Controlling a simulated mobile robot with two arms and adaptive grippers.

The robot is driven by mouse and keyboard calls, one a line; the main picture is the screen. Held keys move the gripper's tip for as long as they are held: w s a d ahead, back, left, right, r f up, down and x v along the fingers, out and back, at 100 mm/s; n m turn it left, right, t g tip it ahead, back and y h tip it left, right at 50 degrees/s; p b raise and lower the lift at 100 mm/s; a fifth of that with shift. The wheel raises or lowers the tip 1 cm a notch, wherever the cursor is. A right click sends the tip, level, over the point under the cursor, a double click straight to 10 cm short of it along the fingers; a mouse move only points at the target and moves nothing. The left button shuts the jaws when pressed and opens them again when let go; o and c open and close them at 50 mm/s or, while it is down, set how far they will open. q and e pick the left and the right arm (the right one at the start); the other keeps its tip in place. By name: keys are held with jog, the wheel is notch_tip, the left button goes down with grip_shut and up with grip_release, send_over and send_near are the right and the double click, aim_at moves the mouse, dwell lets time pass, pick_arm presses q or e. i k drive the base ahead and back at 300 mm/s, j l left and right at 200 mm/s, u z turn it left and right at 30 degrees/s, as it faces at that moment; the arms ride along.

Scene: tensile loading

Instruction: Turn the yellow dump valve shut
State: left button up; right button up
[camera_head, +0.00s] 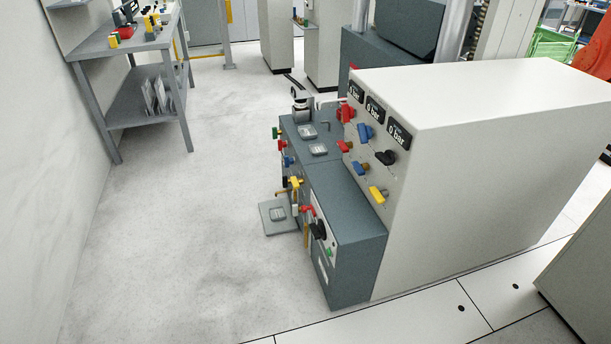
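Two yellow handles show on the machine, and I cannot tell from the picture which is the dump valve. One yellow handle (377,194) is at the bottom of the pale cabinet's slanted front panel, below red, blue and black handles. The other yellow handle (296,182) is on the side of the low dark unit, above a small grey plate. Labels are too small to read, and whether either valve is open or shut cannot be told. Neither of my grippers is in view.
The pale cabinet (500,110) has several "0 bar" displays (375,111). The low dark unit (345,200) carries a red handle (308,209) and a black knob (318,230). A grey shelf table (120,48) stands at upper left. The floor (190,230) left of the machine is clear.

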aim_at(296, 182)
jog(key=i+j+z, duration=0.6)
jog(key=i+j, duration=0.35)
